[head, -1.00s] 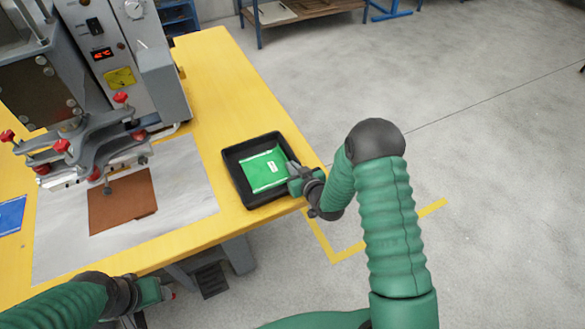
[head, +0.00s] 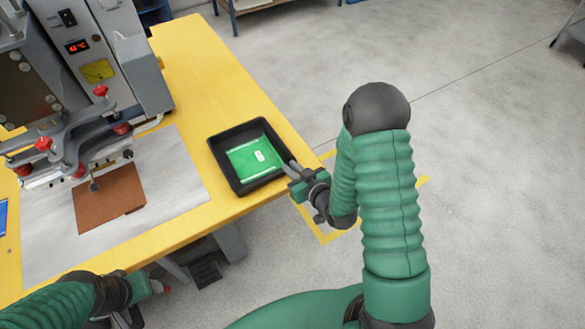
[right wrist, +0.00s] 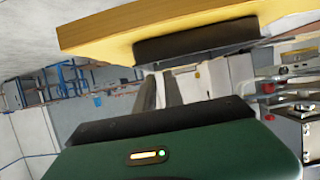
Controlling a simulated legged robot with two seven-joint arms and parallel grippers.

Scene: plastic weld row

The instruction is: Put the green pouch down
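The green pouch (head: 255,157) lies flat inside a black tray (head: 224,172) on the yellow table; it has a small white label. My right gripper (head: 289,166) is at the tray's right rim, just right of the pouch and apart from it. In the right wrist view its two fingers (right wrist: 160,92) stand apart with nothing between them, and the dark tray side (right wrist: 195,42) shows beyond. The pouch is hidden in that view. My left gripper (head: 160,287) is low at the left, in front of the table; its fingers are too small to read.
A press machine (head: 110,60) with red knobs stands at the left of the yellow table (head: 190,60). A brown sheet (head: 110,197) lies on a grey mat (head: 180,185) before it. A blue piece (head: 3,217) is at the left edge. Floor to the right is clear.

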